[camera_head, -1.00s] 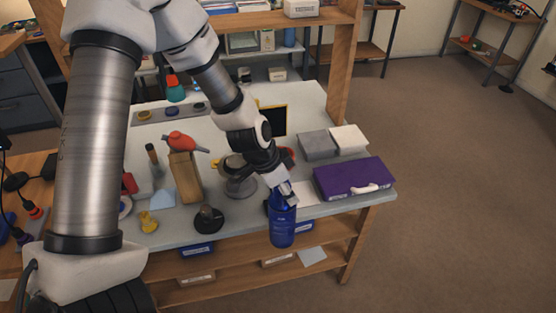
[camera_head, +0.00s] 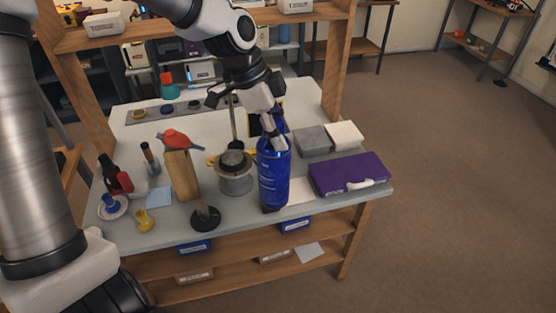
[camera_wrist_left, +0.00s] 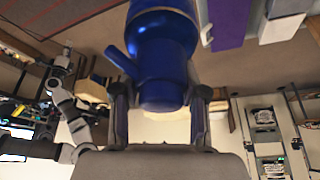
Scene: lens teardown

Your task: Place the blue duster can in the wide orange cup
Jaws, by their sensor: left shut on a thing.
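The blue duster can (camera_head: 273,178) is upright in the head view, in front of the right half of the white workbench. My left gripper (camera_head: 272,128) is shut on its upper part from above. In the left wrist view the can (camera_wrist_left: 163,45) sits between the two fingers (camera_wrist_left: 160,100), with a blue nozzle sticking out to one side. The can appears raised, but I cannot tell its exact gap to the bench. I cannot make out a wide orange cup; the can and arm hide part of the bench behind them.
A grey round pot (camera_head: 235,181) stands just left of the can. A purple case (camera_head: 348,174) and grey and white boxes (camera_head: 313,140) lie to its right. A wooden block with a red blower (camera_head: 176,139) and a black round piece (camera_head: 205,217) stand further left.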

